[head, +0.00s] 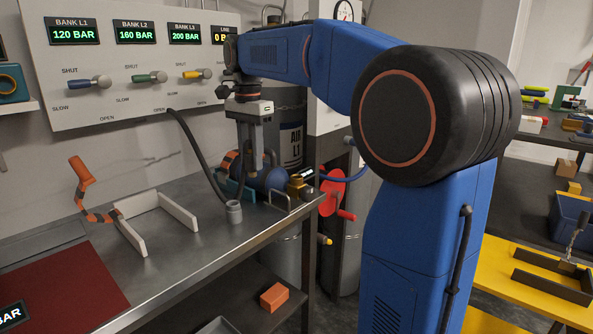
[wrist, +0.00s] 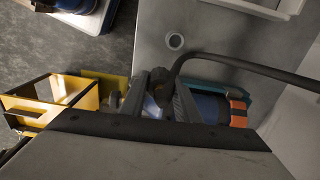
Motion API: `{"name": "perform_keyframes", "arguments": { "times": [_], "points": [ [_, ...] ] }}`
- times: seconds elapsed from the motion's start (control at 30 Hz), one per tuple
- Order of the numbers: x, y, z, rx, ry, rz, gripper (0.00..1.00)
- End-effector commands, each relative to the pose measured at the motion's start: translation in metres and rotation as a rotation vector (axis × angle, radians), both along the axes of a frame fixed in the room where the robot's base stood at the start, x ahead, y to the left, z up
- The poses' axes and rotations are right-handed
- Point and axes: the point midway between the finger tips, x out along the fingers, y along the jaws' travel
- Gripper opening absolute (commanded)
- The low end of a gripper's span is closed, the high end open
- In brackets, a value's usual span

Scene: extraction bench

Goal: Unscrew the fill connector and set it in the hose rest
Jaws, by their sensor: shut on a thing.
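My gripper (head: 258,158) points down over the right end of a blue cylinder (head: 264,179) that lies in a teal cradle (head: 234,187) on the bench. In the wrist view its fingers (wrist: 160,100) are shut on the dark fill connector (wrist: 160,77), where the black hose (wrist: 215,57) ends. The connector is beside the brass valve end of the cylinder; whether it is still threaded on is hidden by the fingers. A grey cup (head: 234,212), which looks like the hose rest, stands empty near the bench's front edge; it also shows in the wrist view (wrist: 175,41).
A wire bracket (head: 291,192) and red handwheel (head: 331,189) are at the right. The panel (head: 125,80) stands behind. Bench between frame and cup is clear.

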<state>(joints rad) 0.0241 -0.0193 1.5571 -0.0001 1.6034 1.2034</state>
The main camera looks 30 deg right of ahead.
Motion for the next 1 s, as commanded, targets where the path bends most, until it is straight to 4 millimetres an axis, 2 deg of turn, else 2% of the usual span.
{"name": "perform_keyframes", "arguments": {
  "times": [0.7,1.0],
  "points": [
    [0.008,0.055,-0.016,0.000,0.000,-0.023,0.02],
    [0.009,0.060,-0.018,0.000,0.000,-0.027,0.02]
  ]
}}
